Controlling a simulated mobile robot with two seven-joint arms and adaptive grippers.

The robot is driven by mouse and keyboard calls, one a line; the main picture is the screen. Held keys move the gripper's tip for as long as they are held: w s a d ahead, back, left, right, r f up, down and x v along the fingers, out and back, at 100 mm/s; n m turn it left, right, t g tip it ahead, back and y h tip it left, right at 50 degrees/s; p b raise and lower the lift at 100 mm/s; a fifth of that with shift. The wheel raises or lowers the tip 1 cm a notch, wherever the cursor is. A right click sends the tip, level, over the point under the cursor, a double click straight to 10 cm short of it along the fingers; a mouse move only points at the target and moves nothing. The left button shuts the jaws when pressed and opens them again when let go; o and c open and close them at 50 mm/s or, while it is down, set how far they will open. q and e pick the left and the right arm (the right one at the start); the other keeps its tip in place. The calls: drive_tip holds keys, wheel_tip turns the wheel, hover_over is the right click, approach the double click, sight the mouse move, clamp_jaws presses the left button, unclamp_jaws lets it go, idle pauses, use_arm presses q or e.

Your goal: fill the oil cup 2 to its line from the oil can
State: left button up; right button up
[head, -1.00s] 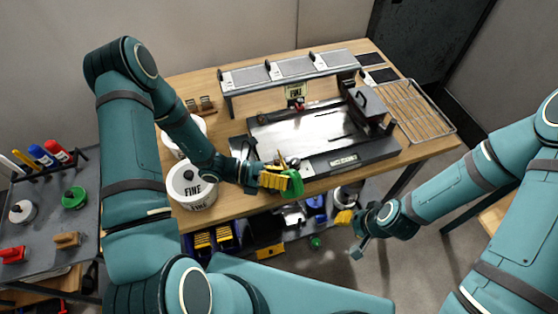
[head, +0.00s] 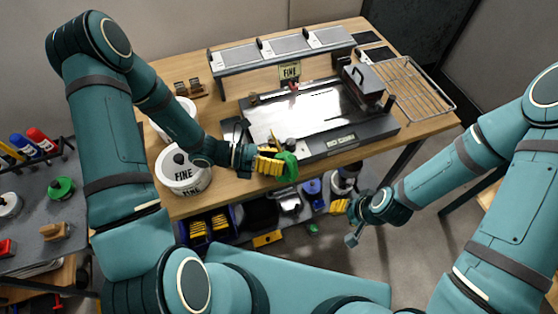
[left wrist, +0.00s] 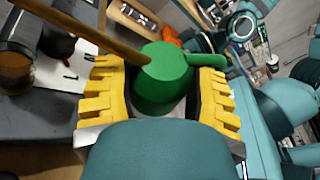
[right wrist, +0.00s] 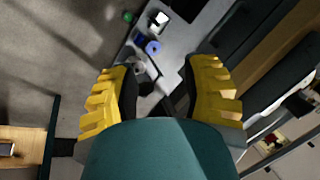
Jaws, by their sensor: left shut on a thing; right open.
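My left gripper (head: 268,166) is shut on a green oil can (head: 287,167), held near the front edge of the workbench, in front of the machine. In the left wrist view, the green can (left wrist: 163,80) sits between the yellow fingers (left wrist: 160,100), and a long brown spout (left wrist: 80,30) runs from it to the upper left. An amber cup (left wrist: 14,62) stands at the left of that view, apart from the can; I cannot tell whether it is oil cup 2, and no fill line shows. My right gripper (head: 344,217) is open and empty, in front of the bench; its fingers (right wrist: 165,95) are spread.
A flat metal machine (head: 345,146) lies on the wooden bench (head: 225,200). A white tub marked FINE (head: 182,172) stands left of the left gripper. A wire rack (head: 412,90) is at the right. A lower shelf holds bins (head: 208,230). A grey side table (head: 75,215) stands at left.

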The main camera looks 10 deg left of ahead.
use_arm(q)
drive_tip(key=shift+w+a+f+m+y+b, duration=0.15)
drive_tip(key=shift+m+y+b, duration=0.1)
drive_tip(key=shift+m+b, duration=0.2)
drive_tip(key=shift+d+f+m+y+b, duration=0.1)
drive_tip(key=shift+m+y+b, duration=0.2)
drive_tip(key=shift+b, duration=0.2)
drive_tip(key=shift+w+a+r+m+t+y, duration=0.1)
drive_tip(key=shift+w+a+m+t+y, duration=0.15)
drive_tip(key=shift+m+t, duration=0.25)
drive_tip(key=m+b, duration=0.1)
drive_tip(key=w+m+y+b, duration=0.1)
drive_tip(key=shift+a+t+b, duration=0.3)
drive_tip(key=shift+b, duration=0.1)
drive_tip(key=shift+w+r+m+b, duration=0.1)
drive_tip(key=shift+r+m+b, duration=0.05)
drive_tip(key=shift+m+b, duration=0.2)
drive_tip(key=shift+a, duration=0.1)
